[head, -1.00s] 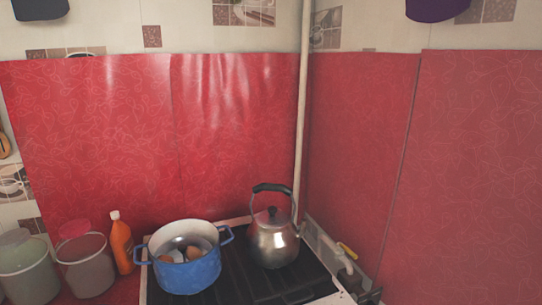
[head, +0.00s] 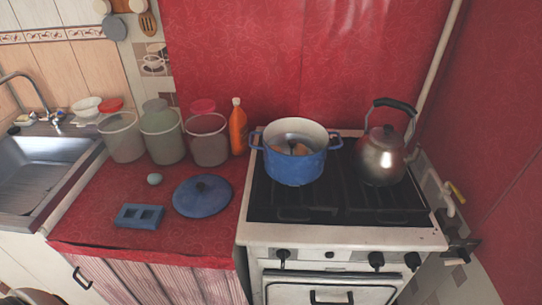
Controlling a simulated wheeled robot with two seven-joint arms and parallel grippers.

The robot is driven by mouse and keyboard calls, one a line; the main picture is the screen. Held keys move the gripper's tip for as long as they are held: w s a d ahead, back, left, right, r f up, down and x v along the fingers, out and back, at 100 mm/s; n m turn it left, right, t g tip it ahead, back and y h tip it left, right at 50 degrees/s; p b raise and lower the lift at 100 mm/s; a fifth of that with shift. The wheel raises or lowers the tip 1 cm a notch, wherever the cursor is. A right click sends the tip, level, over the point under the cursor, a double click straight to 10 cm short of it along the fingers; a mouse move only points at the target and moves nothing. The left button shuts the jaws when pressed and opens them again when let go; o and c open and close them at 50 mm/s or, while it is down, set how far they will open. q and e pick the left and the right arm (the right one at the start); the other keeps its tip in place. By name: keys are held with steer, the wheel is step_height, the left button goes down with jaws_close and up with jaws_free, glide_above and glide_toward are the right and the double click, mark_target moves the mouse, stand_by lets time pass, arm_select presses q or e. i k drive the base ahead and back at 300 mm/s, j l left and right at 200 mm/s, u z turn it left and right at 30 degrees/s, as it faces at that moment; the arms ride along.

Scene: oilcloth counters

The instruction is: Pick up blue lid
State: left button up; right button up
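The blue lid (head: 203,197) lies flat on the red oilcloth counter (head: 95,205), left of the stove. It is round with a dark knob on top. A blue pot (head: 295,167) without a lid stands on the stove's back left, with brownish and pale things inside. Neither of my grippers shows in the head view.
A blue holder with two openings (head: 140,216) and a small pale egg-like thing (head: 154,179) lie left of the lid. Several jars (head: 163,140) and an orange bottle (head: 238,130) stand behind it. A kettle (head: 381,158) is on the stove (head: 340,236); a sink (head: 38,172) is far left.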

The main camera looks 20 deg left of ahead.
mark_target(201, 195)
steer(key=u, duration=1.35)
